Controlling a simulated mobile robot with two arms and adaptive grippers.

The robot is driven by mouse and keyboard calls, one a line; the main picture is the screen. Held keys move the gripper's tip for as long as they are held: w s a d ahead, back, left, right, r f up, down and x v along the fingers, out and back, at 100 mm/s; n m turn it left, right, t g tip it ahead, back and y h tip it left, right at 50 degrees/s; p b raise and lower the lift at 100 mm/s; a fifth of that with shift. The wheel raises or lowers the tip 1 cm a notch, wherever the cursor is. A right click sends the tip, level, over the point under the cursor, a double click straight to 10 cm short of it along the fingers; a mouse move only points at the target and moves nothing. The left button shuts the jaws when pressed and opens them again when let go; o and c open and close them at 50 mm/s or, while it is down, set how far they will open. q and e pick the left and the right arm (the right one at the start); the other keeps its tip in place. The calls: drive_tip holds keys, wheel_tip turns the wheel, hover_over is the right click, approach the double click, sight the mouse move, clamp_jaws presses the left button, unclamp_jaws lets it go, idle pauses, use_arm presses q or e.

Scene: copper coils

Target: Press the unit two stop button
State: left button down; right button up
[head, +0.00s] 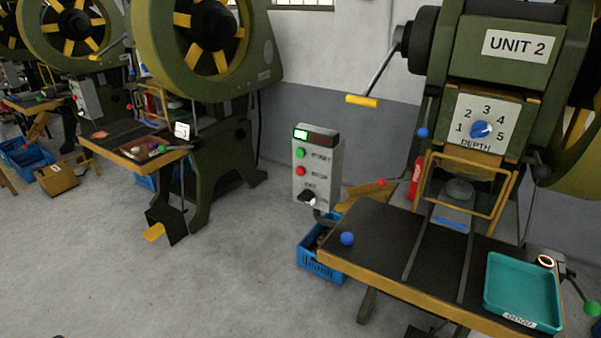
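The unit two machine stands at the right, with a "UNIT 2" sign (517,44) on its green body. A grey control box (324,181) stands just left of its table. On it are a green button (300,153) at the top, the red stop button (300,171) below, and a black knob (307,197) at the bottom. The labels are small; the red button's seems to read stop. A lamp (301,134) at the box's top left is lit; the dark red panel beside it looks unlit.
The machine's table (375,243) has a yellow edge and bears a teal tray (522,290) at right. A blue crate (318,262) sits on the floor under the control box. A yellow-handled lever (362,101) sticks out above the box. Open grey floor lies in front and left.

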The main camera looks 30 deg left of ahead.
drive_tip(key=shift+c, duration=0.5)
clamp_jaws()
idle(0.3)
idle(1.1)
